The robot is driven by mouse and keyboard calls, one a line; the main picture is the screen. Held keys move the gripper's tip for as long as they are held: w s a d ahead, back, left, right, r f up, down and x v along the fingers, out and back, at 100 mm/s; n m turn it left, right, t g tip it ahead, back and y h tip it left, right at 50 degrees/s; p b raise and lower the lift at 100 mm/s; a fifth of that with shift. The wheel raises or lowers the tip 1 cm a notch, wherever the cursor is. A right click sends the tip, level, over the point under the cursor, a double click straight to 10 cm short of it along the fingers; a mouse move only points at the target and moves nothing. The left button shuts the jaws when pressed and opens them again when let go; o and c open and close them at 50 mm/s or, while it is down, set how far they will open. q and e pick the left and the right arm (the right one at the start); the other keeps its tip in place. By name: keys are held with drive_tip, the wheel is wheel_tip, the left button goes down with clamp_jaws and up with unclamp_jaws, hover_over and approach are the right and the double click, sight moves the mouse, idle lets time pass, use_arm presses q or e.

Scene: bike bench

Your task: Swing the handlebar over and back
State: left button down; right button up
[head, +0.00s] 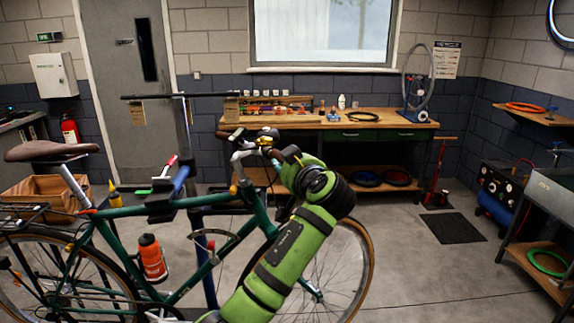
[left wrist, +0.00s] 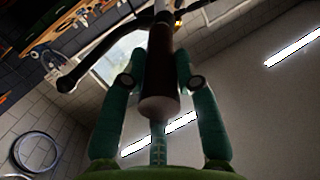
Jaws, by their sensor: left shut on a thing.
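A green bicycle (head: 160,236) is held up in a dark work stand (head: 180,180). Its silver handlebar (head: 240,158) is at the front, on the right of the bike. In the left wrist view a dark brown handlebar grip (left wrist: 160,80) lies between the two teal fingers. My left gripper (head: 283,157) is shut on this grip, its fingers on either side of it. The grip is largely hidden by my gripper in the head view. A second bar end with a dark grip (left wrist: 68,82) reaches out to the left in the wrist view. My right gripper is not in view.
A wooden workbench (head: 380,125) with small bottles and tools stands behind the handlebar. An orange bottle (head: 152,258) sits on the frame. The floor right of the front wheel (head: 350,250) is clear.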

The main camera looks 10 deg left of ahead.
use_arm(q)
drive_tip(key=c, duration=1)
unclamp_jaws()
drive_tip(key=shift+a+f, duration=0.1)
drive_tip(key=shift+f, duration=0.05)
drive_tip(key=shift+o, duration=0.3)
drive_tip(key=shift+s, duration=0.3)
drive_tip(key=shift+s+d, duration=0.25)
drive_tip(key=shift+d, duration=0.15)
drive_tip(key=v, duration=1.1)
drive_tip(key=shift+r, duration=0.25)
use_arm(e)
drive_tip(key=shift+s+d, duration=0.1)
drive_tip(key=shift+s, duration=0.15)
use_arm(q)
drive_tip(key=shift+a, duration=0.1)
